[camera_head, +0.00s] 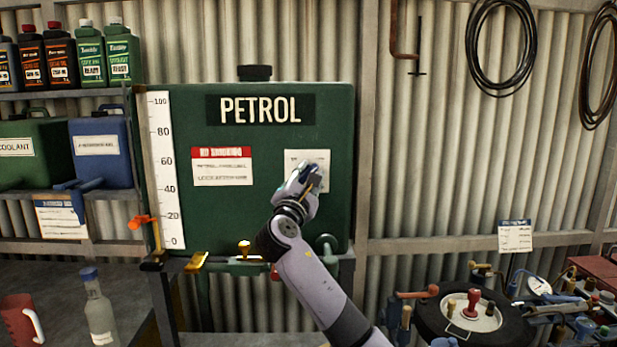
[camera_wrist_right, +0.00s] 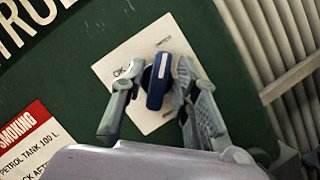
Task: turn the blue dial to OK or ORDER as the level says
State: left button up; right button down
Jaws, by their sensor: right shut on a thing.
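The blue dial (camera_wrist_right: 157,88) sits on a white card (camera_wrist_right: 108,68) on the green petrol tank (camera_head: 225,228). My right gripper (camera_head: 313,172) reaches up to the card and is shut on the dial, one finger on each side of it in the right wrist view. An "OK" mark shows left of the dial there; other print on the card is too small to read. I cannot tell which mark the dial points at. The level scale (camera_head: 158,145), marked 0 to 100, runs up the tank's left side; I cannot make out the level. My left gripper is out of view.
Shelves at left hold bottles, a green coolant can (camera_head: 30,165) and a blue can (camera_head: 100,165). A glass bottle (camera_head: 98,310) and a red jug (camera_head: 20,318) stand on the bench. Taps and handles stick out below the tank. Clutter fills the lower right.

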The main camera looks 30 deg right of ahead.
jog(key=c, duration=1.6)
grip_release()
jog(key=v, duration=1.2)
